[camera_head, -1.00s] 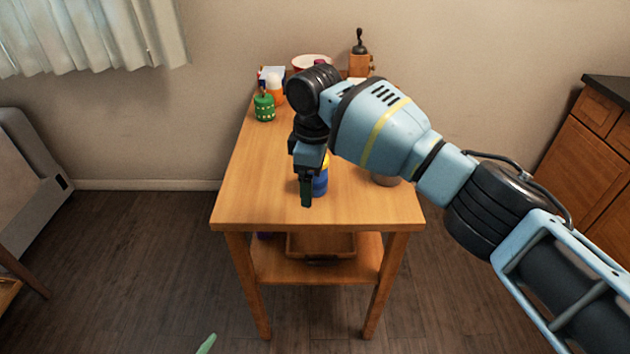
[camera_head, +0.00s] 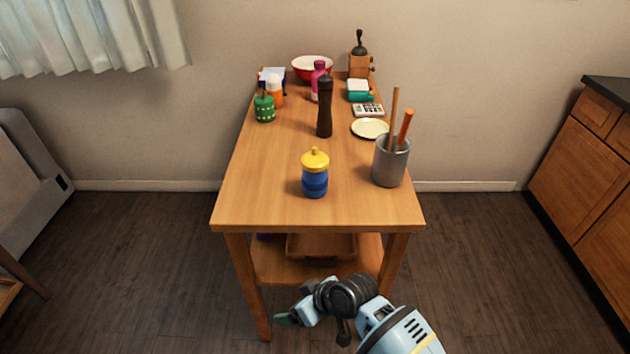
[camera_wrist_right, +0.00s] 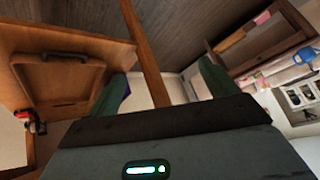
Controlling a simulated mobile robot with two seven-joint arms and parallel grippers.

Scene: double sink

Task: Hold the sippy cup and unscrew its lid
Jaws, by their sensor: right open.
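The sippy cup (camera_head: 315,183) stands upright near the front middle of the wooden table, with a banded blue body. Its yellow lid (camera_head: 315,159) with a small knob sits on top. My right gripper (camera_head: 284,320) is low in front of the table, below the tabletop and well apart from the cup. In the right wrist view its two green fingers (camera_wrist_right: 166,85) are spread with nothing held between them. The cup is not clearly seen in that view. My left gripper is not in view.
A grey utensil holder (camera_head: 389,163) stands right of the cup, and a dark pepper mill (camera_head: 325,108) stands behind it. A plate (camera_head: 370,128) and several other items fill the back. The lower shelf holds a wooden tray (camera_head: 321,247). The tabletop left of the cup is clear.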

